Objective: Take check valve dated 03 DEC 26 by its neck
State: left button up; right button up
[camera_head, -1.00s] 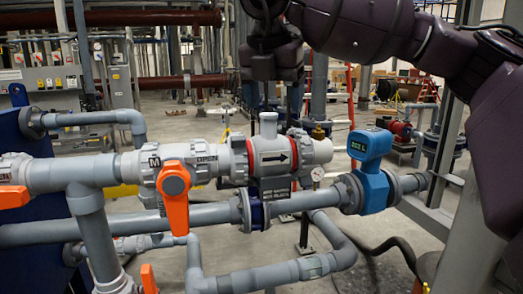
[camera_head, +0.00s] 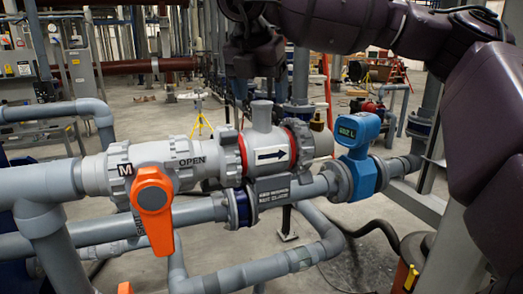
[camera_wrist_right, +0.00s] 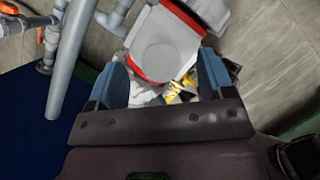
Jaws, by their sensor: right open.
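The check valve (camera_head: 267,152) is a grey body with a black arrow plate, red rings at both ends and a short round neck (camera_head: 262,114) pointing up. A plate with small text (camera_head: 285,188) hangs below it; I cannot read a date. My right gripper (camera_head: 255,78) is above the neck in the head view, apart from it. In the right wrist view the gripper (camera_wrist_right: 163,84) is open, its two blue pads apart, with the round neck top (camera_wrist_right: 160,55) just ahead of the gap between them. My left gripper is not in view.
An orange-handled ball valve (camera_head: 152,200) marked OPEN joins the same pipe on the left. A blue flow meter (camera_head: 358,150) with a display stands to the right. A lower grey pipe (camera_head: 200,209) runs beneath. A yellow tripod stand (camera_head: 199,118) is on the floor behind.

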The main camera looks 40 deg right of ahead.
aim_at(261, 102)
jog(key=shift+a+p+x, duration=0.15)
jog(key=shift+p+x, duration=0.05)
jog(key=shift+x, duration=1.1)
jog(key=shift+a+p+x, duration=0.15)
jog(key=shift+x, duration=1.15)
jog(key=shift+s+f, duration=0.15)
jog(key=c, duration=0.9)
jog(key=shift+c, duration=0.8)
